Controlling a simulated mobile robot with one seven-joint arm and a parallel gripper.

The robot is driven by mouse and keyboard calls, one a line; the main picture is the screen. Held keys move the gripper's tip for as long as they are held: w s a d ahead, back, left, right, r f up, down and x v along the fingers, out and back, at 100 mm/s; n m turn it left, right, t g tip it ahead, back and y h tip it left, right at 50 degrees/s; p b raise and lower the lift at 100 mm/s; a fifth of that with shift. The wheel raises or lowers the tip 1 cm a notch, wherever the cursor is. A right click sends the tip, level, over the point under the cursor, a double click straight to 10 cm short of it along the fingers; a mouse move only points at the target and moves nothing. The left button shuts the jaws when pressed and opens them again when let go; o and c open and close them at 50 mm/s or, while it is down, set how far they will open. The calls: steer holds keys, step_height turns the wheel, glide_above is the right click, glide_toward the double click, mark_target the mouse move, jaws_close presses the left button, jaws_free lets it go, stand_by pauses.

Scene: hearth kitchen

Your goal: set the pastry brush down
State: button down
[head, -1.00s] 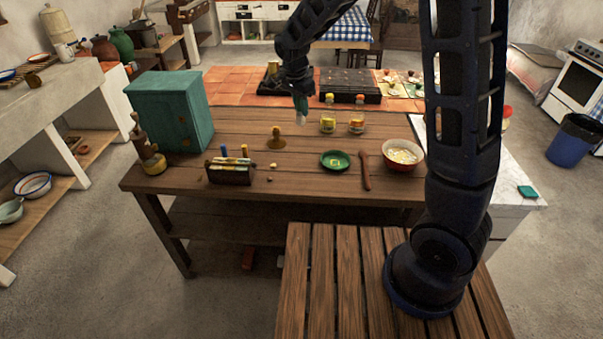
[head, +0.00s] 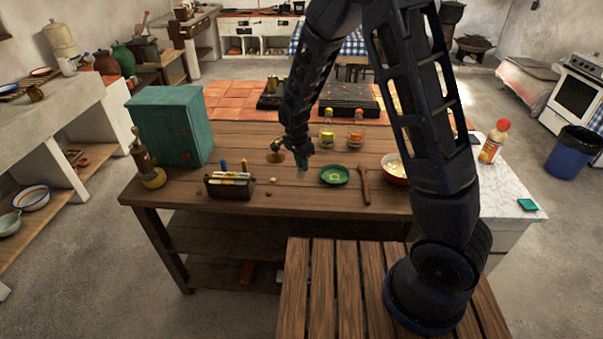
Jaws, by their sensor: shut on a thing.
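My gripper (head: 302,160) points down over the wooden table (head: 300,203), between a wooden caddy and a green dish. It is shut on the pastry brush (head: 302,172), of which only a small pale and teal end shows below the fingers. The rest of the brush is hidden by the gripper. The brush end is low, close to the tabletop; I cannot tell whether it touches.
The caddy (head: 229,188) stands left, a round wooden item (head: 274,157) behind left. Bare wood lies in front of my gripper.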

mark_target(301, 173)
steer(key=shift+f, duration=2.3)
steer(key=shift+f, duration=0.15)
steer(key=c, duration=1.2)
jaws_free()
